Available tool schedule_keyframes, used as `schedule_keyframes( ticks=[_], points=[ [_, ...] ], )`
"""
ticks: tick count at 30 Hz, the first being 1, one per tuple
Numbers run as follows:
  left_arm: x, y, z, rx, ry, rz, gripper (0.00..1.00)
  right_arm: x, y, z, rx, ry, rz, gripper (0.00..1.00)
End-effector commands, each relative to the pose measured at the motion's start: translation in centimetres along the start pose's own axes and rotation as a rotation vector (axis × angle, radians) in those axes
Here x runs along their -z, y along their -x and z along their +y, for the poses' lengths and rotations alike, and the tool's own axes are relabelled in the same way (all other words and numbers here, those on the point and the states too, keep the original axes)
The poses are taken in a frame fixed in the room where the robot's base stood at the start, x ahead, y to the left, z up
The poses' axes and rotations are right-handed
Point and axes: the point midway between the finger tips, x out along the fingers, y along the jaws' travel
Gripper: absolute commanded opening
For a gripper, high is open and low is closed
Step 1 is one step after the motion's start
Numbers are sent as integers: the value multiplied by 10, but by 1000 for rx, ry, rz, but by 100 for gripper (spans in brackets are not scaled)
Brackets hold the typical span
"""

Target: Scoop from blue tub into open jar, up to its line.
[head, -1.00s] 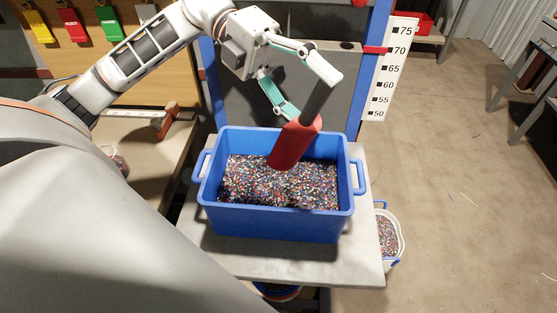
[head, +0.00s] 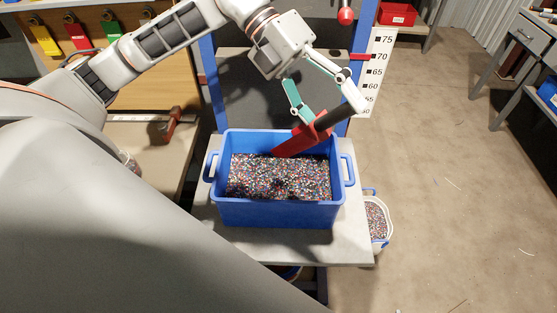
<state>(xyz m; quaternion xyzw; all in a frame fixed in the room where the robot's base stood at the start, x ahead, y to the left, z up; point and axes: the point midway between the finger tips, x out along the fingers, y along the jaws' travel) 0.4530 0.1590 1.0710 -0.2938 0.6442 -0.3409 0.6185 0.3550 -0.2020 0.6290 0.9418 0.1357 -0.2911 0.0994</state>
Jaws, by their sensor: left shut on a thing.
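The blue tub (head: 275,213) stands on a pale bench top and holds mixed coloured granules (head: 278,178). My left gripper (head: 330,114) is above the tub's back right part, shut on the dark handle of a red scoop (head: 300,140). The scoop lies tilted, its lower end inside the tub near the back wall, low over the granules. I cannot tell whether it touches them or carries any. A small part of a clear vessel (head: 131,162) shows on the left bench, mostly hidden behind my arm; I cannot see its line. My right gripper is not in view.
A white bucket (head: 376,221) with granules stands low to the right of the bench (head: 345,240). A red-handled clamp (head: 171,123) is on the left bench. A dark panel and blue posts stand behind the tub.

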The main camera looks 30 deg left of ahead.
Motion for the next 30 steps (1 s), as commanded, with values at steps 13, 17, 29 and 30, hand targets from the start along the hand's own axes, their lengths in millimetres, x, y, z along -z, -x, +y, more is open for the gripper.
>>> schedule_keyframes(
  ticks=[13,17,29,30],
  points=[
    [3,-19,-10,-135,-7,1,35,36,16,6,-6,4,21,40],
    [4,-28,-12,-190,-9,-1,35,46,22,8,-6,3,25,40],
    [5,-49,-11,-314,-7,-4,35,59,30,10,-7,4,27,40],
    [5,-49,-10,-313,-7,-4,35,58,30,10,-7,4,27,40]
  ],
)
